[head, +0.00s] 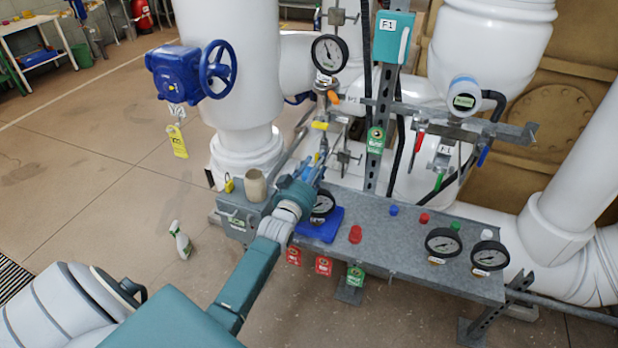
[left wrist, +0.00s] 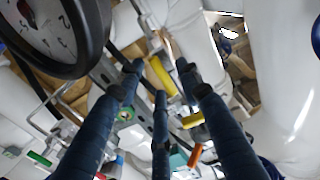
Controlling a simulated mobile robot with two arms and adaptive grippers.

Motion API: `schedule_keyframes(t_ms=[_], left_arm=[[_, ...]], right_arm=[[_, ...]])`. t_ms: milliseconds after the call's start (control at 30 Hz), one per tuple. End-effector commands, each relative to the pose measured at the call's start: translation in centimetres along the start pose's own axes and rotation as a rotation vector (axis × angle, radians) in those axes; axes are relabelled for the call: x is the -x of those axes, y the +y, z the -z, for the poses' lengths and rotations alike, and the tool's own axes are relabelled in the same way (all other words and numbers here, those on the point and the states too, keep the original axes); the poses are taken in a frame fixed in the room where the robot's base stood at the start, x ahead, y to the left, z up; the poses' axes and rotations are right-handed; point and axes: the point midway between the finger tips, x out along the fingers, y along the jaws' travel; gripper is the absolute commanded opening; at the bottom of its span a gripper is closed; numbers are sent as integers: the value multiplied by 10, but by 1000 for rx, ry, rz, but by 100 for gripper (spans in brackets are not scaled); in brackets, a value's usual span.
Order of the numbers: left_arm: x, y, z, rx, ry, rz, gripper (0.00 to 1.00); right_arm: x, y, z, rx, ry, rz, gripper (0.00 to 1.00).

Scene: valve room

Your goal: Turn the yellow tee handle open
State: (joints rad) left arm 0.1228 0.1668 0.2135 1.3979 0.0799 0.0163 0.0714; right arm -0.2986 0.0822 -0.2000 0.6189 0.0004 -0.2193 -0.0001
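The yellow tee handle (head: 320,125) sits on the pipework below the upright gauge, in the middle of the head view. My left gripper (head: 321,154) reaches up toward it from below, its fingers just short of it. In the left wrist view, the fingers (left wrist: 163,82) are spread apart with nothing held between them. A yellow bar (left wrist: 162,76) shows between the fingertips and a second yellow piece (left wrist: 192,120) lies lower, near the right finger. I cannot tell which of these is the tee handle. My right gripper is not in view.
A gauge (head: 329,54) stands above the handle; an orange lever (head: 333,97) is close by. A grey metal shelf (head: 395,235) carries gauges, coloured caps and a blue tray (head: 322,226) beside my arm. A beige cup (head: 256,185) stands left of my wrist. White pipes surround the area.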

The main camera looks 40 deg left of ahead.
Motion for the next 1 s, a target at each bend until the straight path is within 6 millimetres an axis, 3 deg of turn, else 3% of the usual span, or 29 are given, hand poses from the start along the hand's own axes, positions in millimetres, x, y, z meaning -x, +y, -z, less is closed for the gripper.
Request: schedule_keyframes(t_ms=[200,433,633,1000], left_arm=[[50,0,-3,0,-5,0,36],[89,0,-2,0,-4,0,36],[102,0,-1,1,-3,0,36],[102,0,-1,1,-3,0,36]], right_arm=[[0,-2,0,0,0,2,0],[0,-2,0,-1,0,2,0],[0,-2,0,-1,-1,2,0],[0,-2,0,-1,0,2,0]])
